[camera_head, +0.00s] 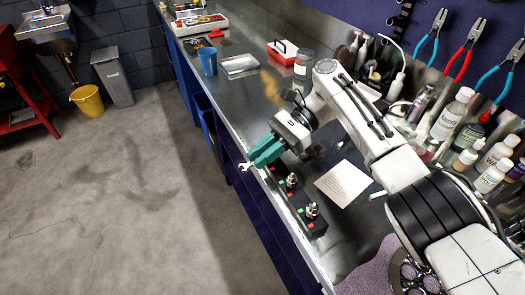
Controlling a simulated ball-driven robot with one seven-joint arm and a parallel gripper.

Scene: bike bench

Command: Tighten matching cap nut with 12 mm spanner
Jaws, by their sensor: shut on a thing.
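My gripper (262,154) with teal fingers is over the front edge of the steel bench. It is shut on the spanner (245,167), whose pale open-ended jaw sticks out below and left of the fingers. The rest of the spanner is hidden, and I cannot read its size. A black block (299,206) lies along the bench edge, right of and below my gripper. Two metal cap nuts on studs, one nearer the gripper (291,181) and one farther down (312,211), stand upright on it beside small red and green marks. The spanner is apart from both nuts.
A white sheet (343,184) lies on the bench right of the block. Bottles (452,115) crowd the back. A blue cup (207,61), a metal tray (240,66) and a red-and-white box (282,52) stand farther along.

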